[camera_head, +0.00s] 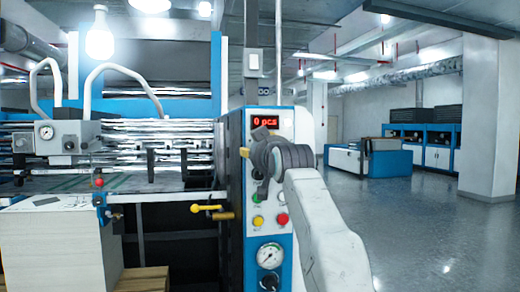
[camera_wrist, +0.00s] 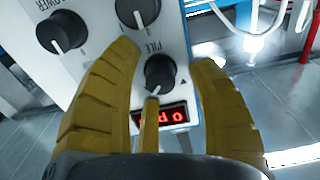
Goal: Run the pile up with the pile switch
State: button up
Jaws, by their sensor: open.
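The pile switch is a dark round knob (camera_wrist: 160,72) beside the word PILE on the white panel face in the wrist view. My gripper (camera_wrist: 164,58) is open, with one yellow finger on each side of this knob. I cannot tell whether the fingers touch it. In the head view my gripper (camera_head: 277,156) is in front of the panel (camera_head: 286,240), just below the red display (camera_head: 265,122), and hides the switch. The pile, a white stack of sheets (camera_head: 52,250), stands at lower left on a wooden pallet (camera_head: 142,279).
Two more dark knobs, one at the top (camera_wrist: 137,10) and one at the left (camera_wrist: 62,32), are close by in the wrist view. Below my gripper are a yellow button (camera_head: 258,222), a red button (camera_head: 282,219) and a gauge (camera_head: 270,256). The floor (camera_head: 420,235) at right is clear.

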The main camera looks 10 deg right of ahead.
grip_shut()
dwell(0.6)
